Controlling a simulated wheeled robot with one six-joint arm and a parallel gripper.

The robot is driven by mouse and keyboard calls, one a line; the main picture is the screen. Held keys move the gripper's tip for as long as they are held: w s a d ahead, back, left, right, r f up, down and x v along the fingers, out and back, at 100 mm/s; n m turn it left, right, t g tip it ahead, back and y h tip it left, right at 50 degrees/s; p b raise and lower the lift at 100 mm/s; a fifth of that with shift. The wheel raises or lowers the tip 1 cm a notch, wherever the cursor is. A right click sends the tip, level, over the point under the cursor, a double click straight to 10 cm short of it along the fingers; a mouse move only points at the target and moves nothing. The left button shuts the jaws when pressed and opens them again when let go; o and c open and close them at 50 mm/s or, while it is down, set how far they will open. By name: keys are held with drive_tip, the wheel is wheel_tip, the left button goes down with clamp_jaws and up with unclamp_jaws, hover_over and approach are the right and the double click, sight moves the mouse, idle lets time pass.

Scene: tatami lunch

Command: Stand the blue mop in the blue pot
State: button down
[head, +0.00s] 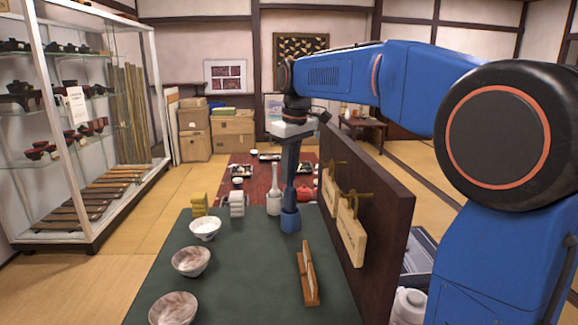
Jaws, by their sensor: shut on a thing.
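The blue pot (290,221) stands on the dark green table top near its far end. My gripper (290,178) points straight down above the pot, its dark fingers shut. A narrow dark blue length of the blue mop (290,197) shows below the fingers, upright and in line with the pot. Its lower end is hidden at the pot's rim; I cannot tell how deep it sits or whether it touches the bottom. The fingers cover the mop's upper part.
A white bottle-shaped piece (275,195) stands close left of the pot. Bowls (205,229) line the table's left side. A wooden rack (307,275) lies at right. A dark upright panel (365,230) with hanging wooden plaques borders the table's right edge. The table's middle is clear.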

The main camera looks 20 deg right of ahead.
sight(288, 193)
drive_tip(key=shift+f, duration=1.75)
drive_tip(key=c, duration=1.7)
unclamp_jaws()
drive_tip(key=shift+o, duration=0.2)
wheel_tip(288, 193, up, 17)
drive_tip(key=s+d, duration=0.1)
drive_tip(key=shift+s, duration=0.4)
drive_tip(key=shift+d, duration=0.1)
